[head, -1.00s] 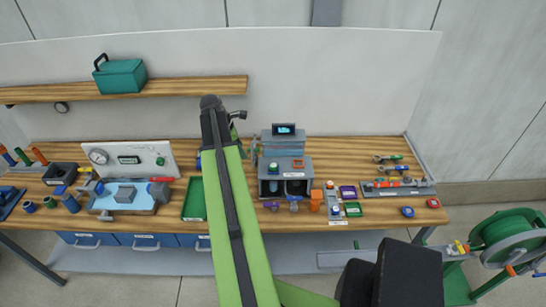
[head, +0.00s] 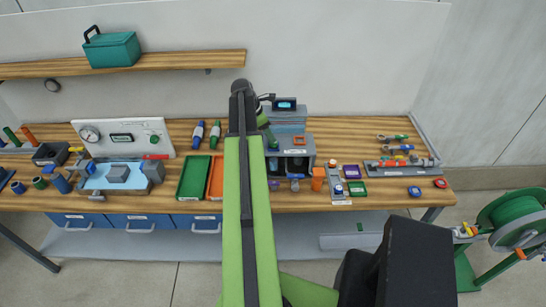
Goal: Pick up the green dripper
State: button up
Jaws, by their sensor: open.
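I cannot tell for sure which piece is the green dripper. A small green piece (head: 361,226) shows below the bench's front edge, above the grey lower shelf. A flat green block with a pale top (head: 357,188) lies on the bench beside a purple one (head: 352,171). A blue round piece (head: 415,191) and a red round piece (head: 440,183) lie at the right end. My gripper (head: 266,98) is at the far end of my raised green arm, in front of the grey machine, apart from these pieces. Its jaws are small and partly hidden; it is open, with nothing seen in it.
The grey machine (head: 297,160) stands mid-bench. A green tray (head: 194,178) and an orange tray (head: 215,178) lie left of my arm, with blue and green bottles behind. A hose reel (head: 515,215) stands at the right.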

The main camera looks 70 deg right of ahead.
jog(key=shift+f, duration=0.25)
jog(key=b+x, duration=0.4)
jog(key=x, duration=0.1)
jog(key=shift+s+f+b, duration=0.15)
jog(key=shift+f+b, duration=0.05)
jog(key=shift+b, duration=0.15)
jog(key=shift+r, duration=0.2)
grip_shut()
